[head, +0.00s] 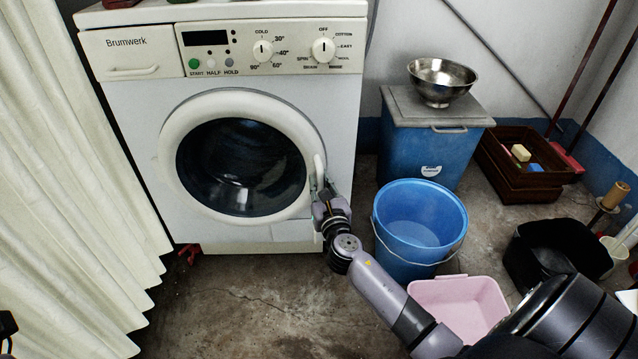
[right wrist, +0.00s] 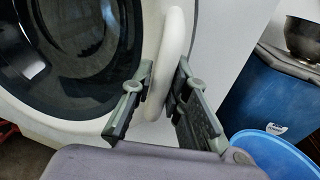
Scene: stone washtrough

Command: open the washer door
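The white washer (head: 225,130) stands against the back wall with its round door (head: 240,168) shut. The door has a white ring, dark glass and a white upright handle (head: 319,170) on its right side. In the right wrist view the handle (right wrist: 172,50) runs down between the two fingers of my right gripper (right wrist: 163,80). The fingers stand apart, one on each side of the handle, with no clear grip on it. In the head view my right gripper (head: 322,192) is at the handle, its fingertips small. Only a dark sliver, perhaps of my left gripper, shows at the lower left edge.
A blue bucket (head: 419,222) stands right of my right gripper, with a pink basin (head: 460,303) in front. Behind are a lidded blue bin (head: 425,155) with a metal bowl (head: 441,80) and a brown crate (head: 513,187). A pale curtain (head: 65,180) hangs left.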

